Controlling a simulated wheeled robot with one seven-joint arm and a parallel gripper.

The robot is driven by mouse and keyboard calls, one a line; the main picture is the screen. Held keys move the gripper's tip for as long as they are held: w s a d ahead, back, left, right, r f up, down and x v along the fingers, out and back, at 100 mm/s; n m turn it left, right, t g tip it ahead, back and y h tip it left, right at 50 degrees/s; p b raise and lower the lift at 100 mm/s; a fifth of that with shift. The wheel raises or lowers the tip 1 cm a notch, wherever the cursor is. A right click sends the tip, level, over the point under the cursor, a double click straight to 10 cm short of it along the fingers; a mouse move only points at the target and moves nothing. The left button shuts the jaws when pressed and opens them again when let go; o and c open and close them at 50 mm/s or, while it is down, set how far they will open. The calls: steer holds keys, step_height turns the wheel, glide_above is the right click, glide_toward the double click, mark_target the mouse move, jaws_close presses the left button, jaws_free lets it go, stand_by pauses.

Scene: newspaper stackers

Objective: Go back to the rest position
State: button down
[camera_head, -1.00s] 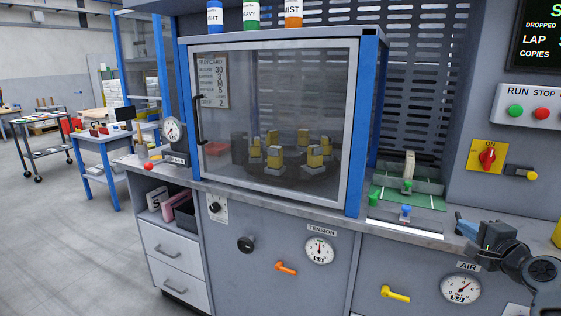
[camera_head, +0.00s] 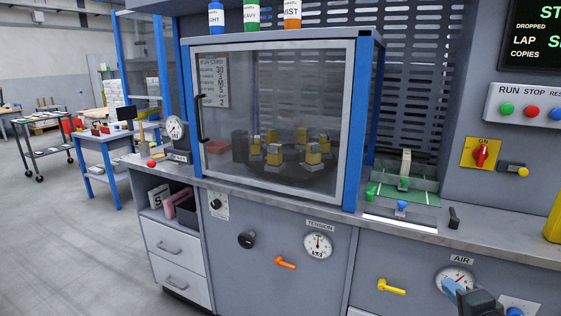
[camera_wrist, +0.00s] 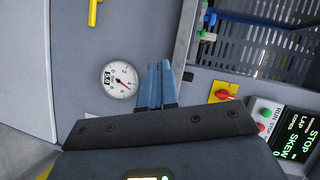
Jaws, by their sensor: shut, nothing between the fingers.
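My gripper (camera_head: 452,286) is low at the bottom right of the head view, in front of the cabinet face by the air gauge (camera_head: 455,279). Its blue fingers (camera_wrist: 159,85) lie together in the middle of the wrist view, shut with nothing between them. In the wrist view the air gauge is left of the fingers, with a clear gap in the picture. The rest of my arm is mostly out of the head view.
A grey counter (camera_head: 325,208) runs in front of a glazed cabinet (camera_head: 290,120) with yellow blocks inside. A black-handled item (camera_head: 454,218) and a green tray (camera_head: 410,193) lie on the counter. A yellow lever (camera_head: 391,287) and an orange lever (camera_head: 285,263) stick out below. Open floor (camera_head: 60,240) lies left.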

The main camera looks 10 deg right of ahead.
steer(key=s+a+f+n, duration=0.35)
steer(key=s+a, duration=0.35)
steer(key=s, duration=0.4)
steer(key=s+a+f+n, duration=0.35)
steer(key=s+a, duration=0.45)
steer(key=s, duration=0.4)
steer(key=s+a+r+n+y, duration=0.1)
steer(key=s+a+r+n, duration=0.3)
steer(key=s+r, duration=0.3)
steer(key=s+a+r+n+y, duration=0.1)
steer(key=s+a+r+n, duration=0.3)
steer(key=s, duration=0.8)
step_height(320, 180, up, 3)
steer(key=shift+s+a+f+n+y, duration=0.15)
steer(key=shift+s+n+y, duration=0.2)
steer(key=shift+n, duration=0.65)
